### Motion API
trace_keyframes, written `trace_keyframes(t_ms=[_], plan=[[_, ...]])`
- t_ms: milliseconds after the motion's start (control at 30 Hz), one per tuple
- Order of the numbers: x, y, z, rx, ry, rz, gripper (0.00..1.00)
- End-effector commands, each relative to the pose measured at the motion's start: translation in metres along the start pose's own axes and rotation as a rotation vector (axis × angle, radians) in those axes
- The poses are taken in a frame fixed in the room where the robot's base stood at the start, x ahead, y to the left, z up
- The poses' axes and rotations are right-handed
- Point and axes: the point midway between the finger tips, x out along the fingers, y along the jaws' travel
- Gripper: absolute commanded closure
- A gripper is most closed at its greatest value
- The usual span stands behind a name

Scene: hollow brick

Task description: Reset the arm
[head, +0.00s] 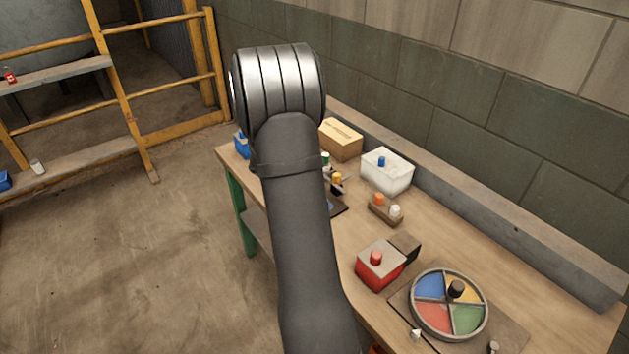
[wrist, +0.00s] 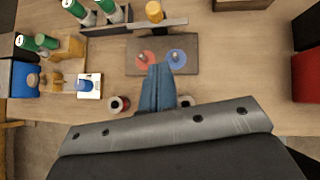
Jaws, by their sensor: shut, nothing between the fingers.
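My gripper (wrist: 158,72) shows in the wrist view as two blue-grey fingers held together, with nothing between them. It is above the workbench, and its tips are near the front edge of a dark board (wrist: 137,58) with a red disc (wrist: 145,58) and a blue disc (wrist: 177,58). I cannot tell whether the tips touch the board. In the head view my arm crosses the middle of the picture and hides the gripper.
The workbench (head: 352,240) also bears a colour wheel (head: 448,304), a red box (head: 380,266), a white box (head: 387,172), a cardboard box (head: 341,139) and a wooden holder (head: 384,211). Green cylinders (wrist: 85,12) stand beyond the gripper. A wall ledge (head: 480,195) runs behind.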

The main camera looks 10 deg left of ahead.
Motion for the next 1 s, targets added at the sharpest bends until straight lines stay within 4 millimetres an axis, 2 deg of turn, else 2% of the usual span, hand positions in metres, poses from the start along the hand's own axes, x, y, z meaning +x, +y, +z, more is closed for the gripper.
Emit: trace_keyframes(t_ms=[200, 567, 767, 1000], plan=[[-0.008, 0.0, -0.001, 0.0, 0.001, 0.0, 1.0], [-0.004, 0.0, 0.0, -0.001, 0.001, -0.001, 1.0], [0.02, -0.001, -0.001, 0.0, 0.002, -0.003, 1.0], [0.064, -0.001, -0.001, 0.0, 0.002, -0.003, 1.0]])
